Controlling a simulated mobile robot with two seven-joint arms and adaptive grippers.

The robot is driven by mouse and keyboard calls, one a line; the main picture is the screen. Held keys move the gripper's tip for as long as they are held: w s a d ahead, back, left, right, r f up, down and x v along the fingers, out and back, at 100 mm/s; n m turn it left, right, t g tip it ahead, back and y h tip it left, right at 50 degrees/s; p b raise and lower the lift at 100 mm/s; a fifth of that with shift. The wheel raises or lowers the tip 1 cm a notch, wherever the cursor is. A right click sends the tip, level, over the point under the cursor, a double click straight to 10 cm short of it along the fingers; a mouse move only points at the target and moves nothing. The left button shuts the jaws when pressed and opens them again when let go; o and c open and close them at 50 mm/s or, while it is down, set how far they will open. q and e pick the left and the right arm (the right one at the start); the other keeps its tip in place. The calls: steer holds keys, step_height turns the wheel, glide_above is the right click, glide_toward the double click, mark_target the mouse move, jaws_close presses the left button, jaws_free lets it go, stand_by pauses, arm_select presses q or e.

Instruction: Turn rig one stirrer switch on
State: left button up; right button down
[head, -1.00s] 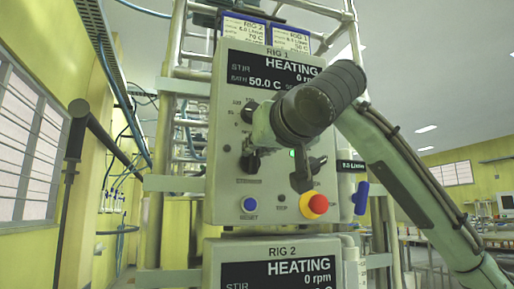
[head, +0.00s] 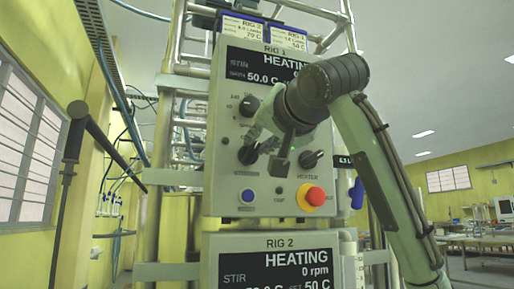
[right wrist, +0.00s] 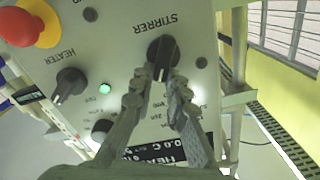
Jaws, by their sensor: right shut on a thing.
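The rig one panel (head: 228,180) is a grey upright box labelled RIG 1, its screen (head: 262,66) reading HEATING. The stirrer switch is a black rotary knob (head: 247,154) at the lower left of the panel. It also shows in the right wrist view (right wrist: 162,50), beside the label STIRRER. My right gripper (head: 260,143) is at this knob. In the right wrist view its two fingers (right wrist: 161,77) are shut on the knob's raised grip from both sides. The fingers partly cover the knob and its dial marks. My left gripper is not in view.
The heater knob (head: 312,159), a lit green lamp (right wrist: 105,88), a blue reset button (head: 248,195) and a red emergency button (head: 311,195) sit close by. A second panel, RIG 2 (head: 212,262), is directly below. Metal frame tubes (head: 168,110) stand at the left.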

steer(key=m, duration=0.1)
steer(key=m+b, duration=0.1)
steer(key=shift+d+f+m, duration=0.15)
steer(key=shift+f+m, duration=0.1)
steer(key=shift+m, duration=0.15)
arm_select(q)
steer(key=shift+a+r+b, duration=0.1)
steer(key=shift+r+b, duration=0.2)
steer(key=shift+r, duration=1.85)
arm_select(e)
steer(key=shift+w+d+f+m, duration=0.1)
steer(key=shift+d+m, duration=0.05)
steer(key=shift+m, duration=0.7)
steer(key=shift+d+m, duration=0.1)
steer(key=shift+m, duration=0.75)
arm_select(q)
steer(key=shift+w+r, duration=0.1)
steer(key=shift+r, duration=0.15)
arm_select(e)
steer(key=c, duration=1.5)
jaws_free()
